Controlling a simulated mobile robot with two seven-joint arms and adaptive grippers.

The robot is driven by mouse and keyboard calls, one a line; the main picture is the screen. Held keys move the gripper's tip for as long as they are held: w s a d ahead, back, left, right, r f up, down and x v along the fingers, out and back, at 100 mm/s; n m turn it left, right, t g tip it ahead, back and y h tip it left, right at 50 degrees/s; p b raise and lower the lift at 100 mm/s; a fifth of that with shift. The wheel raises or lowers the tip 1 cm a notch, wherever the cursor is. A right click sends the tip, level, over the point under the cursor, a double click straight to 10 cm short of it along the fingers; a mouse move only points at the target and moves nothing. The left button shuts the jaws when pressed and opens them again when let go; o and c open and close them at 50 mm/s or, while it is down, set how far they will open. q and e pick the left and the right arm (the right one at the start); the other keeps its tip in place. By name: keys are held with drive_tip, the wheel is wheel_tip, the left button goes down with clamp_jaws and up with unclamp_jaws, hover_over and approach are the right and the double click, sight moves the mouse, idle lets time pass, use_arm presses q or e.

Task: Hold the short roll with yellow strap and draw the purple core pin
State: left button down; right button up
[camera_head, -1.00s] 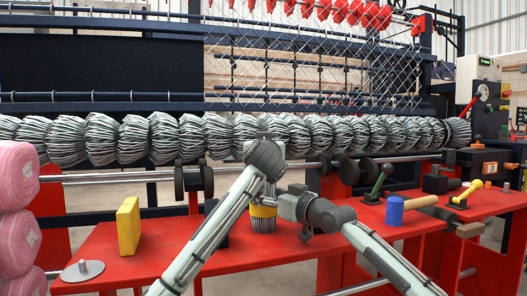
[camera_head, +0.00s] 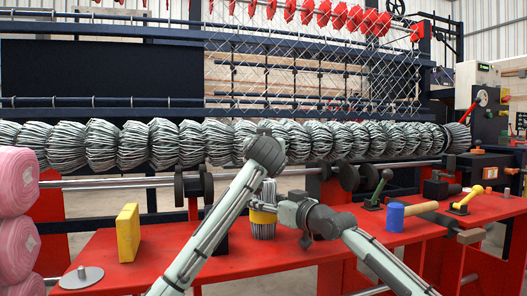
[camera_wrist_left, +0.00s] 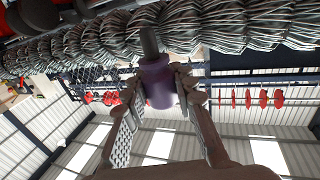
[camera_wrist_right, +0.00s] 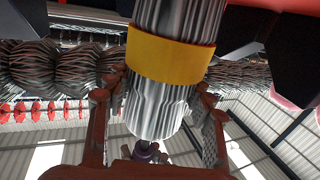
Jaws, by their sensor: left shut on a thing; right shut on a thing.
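The short roll with the yellow strap (camera_head: 263,218) stands upright over the red table, a grey ribbed bundle with a yellow band. It also shows large in the right wrist view (camera_wrist_right: 165,112). My right gripper (camera_wrist_right: 160,98) is shut around it, beside the strap. My left gripper (camera_wrist_left: 164,88) is shut on the purple core pin (camera_wrist_left: 158,85) above the roll. The pin's grey shaft shows bare, with no roll around it in the left wrist view. A bit of the purple pin shows past the roll's end in the right wrist view (camera_wrist_right: 148,151). In the head view my left forearm partly hides the left gripper.
The red table (camera_head: 110,262) carries a yellow block (camera_head: 128,232), a grey disc with a peg (camera_head: 81,277), a blue-headed mallet (camera_head: 396,216) and a green-knobbed lever (camera_head: 377,188). Pink rolls (camera_head: 18,225) are stacked at the left. A long bundled net roll (camera_head: 105,146) spans behind.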

use_arm(q)
drive_tip(key=shift+r, duration=0.15)
drive_tip(key=shift+r, duration=0.9)
idle(0.4)
use_arm(e)
drive_tip(key=o, duration=1.6)
wheel_tip(320, 180, up, 14)
drive_tip(key=p, duration=1.2)
drive_tip(key=shift+r, duration=0.1)
use_arm(q)
wheel_tip(320, 180, up, 12)
